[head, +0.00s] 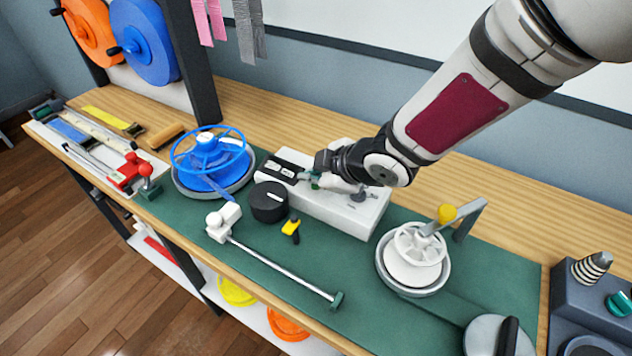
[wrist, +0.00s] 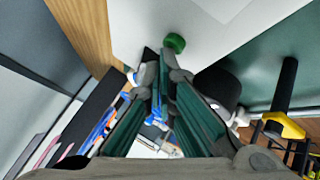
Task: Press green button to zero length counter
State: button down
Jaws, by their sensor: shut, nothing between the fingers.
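The white counter box (head: 345,212) stands on the green mat, with a black display panel (head: 284,167) at its left end. My gripper (head: 306,176) is over the box beside the display, its fingers shut and empty. In the wrist view my gripper (wrist: 159,66) points at the white box top, and the round green button (wrist: 174,42) shows just beyond the fingertips, slightly to the right. I cannot tell whether the fingertips touch the button. In the head view my fingers largely cover the button's area.
A black knob (head: 269,202) stands in front of the box, with a yellow-and-black piece (head: 291,229) nearby. A blue reel (head: 208,160) is to the left, a white wheel (head: 418,252) to the right. A metal rod (head: 278,268) lies along the front.

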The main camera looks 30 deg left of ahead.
aim_at(314, 186)
jog(key=shift+f, duration=0.15)
dwell(0.6)
jog(key=shift+r+p, duration=0.9)
jog(key=shift+r, duration=0.05)
notch_tip(314, 186, up, 5)
jog(key=p, duration=0.5)
jog(key=shift+p, duration=0.35)
dwell(0.4)
